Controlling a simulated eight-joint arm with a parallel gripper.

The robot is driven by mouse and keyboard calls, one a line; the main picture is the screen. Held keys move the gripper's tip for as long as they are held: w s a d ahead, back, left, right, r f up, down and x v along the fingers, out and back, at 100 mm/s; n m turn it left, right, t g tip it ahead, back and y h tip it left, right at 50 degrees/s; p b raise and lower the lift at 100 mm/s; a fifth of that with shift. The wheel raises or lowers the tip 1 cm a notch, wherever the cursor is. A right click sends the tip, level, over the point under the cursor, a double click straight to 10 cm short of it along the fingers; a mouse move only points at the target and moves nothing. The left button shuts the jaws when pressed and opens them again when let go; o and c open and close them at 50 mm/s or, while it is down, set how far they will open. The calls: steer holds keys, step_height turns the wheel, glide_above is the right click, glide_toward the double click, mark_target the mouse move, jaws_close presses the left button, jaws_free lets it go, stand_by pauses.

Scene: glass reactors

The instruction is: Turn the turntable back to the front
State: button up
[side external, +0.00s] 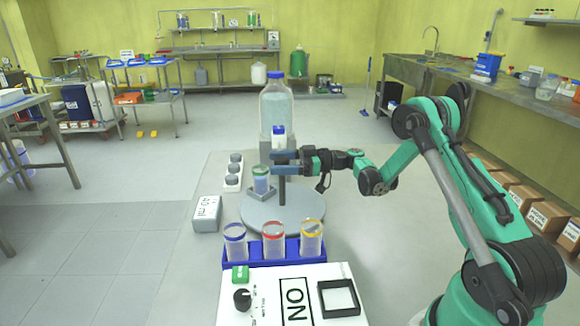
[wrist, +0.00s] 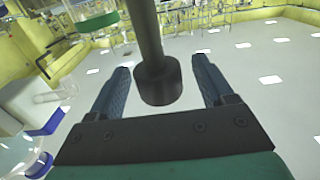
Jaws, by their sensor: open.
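The turntable (side external: 300,213) is a grey round disc on the bench. A dark upright post (side external: 282,193) rises from it. A cup with a green rim (side external: 261,182) sits in a grey holder at the disc's left edge. My gripper (side external: 279,161) is open at the post's upper part, above the disc. In the wrist view, my gripper's blue fingers (wrist: 160,68) stand on either side of the dark post (wrist: 150,45), with visible gaps. A green-rimmed vessel (wrist: 97,18), partly cut off, is at upper left there.
A large bottle (side external: 277,103) stands behind the turntable. In front are a blue rack (side external: 262,252) with three tubes and a white control box (side external: 262,305) with a black knob. A grey "40 ml" block (side external: 206,214) and a strip of grey-topped pieces (side external: 233,173) are left.

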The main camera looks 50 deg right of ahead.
steer(key=shift+x, duration=0.85)
jaws_close()
steer(key=shift+s+n+g+y, duration=0.1)
steer(key=shift+n+g+y, duration=0.4)
steer(key=shift+g, duration=0.1)
steer(key=shift+s+a+n+g+y, duration=0.1)
steer(key=shift+n+g+y, duration=0.75)
steer(key=shift+g, duration=0.45)
steer(key=shift+s+a+n+g+y, duration=0.15)
steer(key=shift+n+g+y, duration=0.5)
steer(key=shift+n+g, duration=0.55)
steer(key=shift+s+d+n+g, duration=0.1)
steer(key=shift+n+g, duration=0.35)
steer(key=shift+g, duration=0.55)
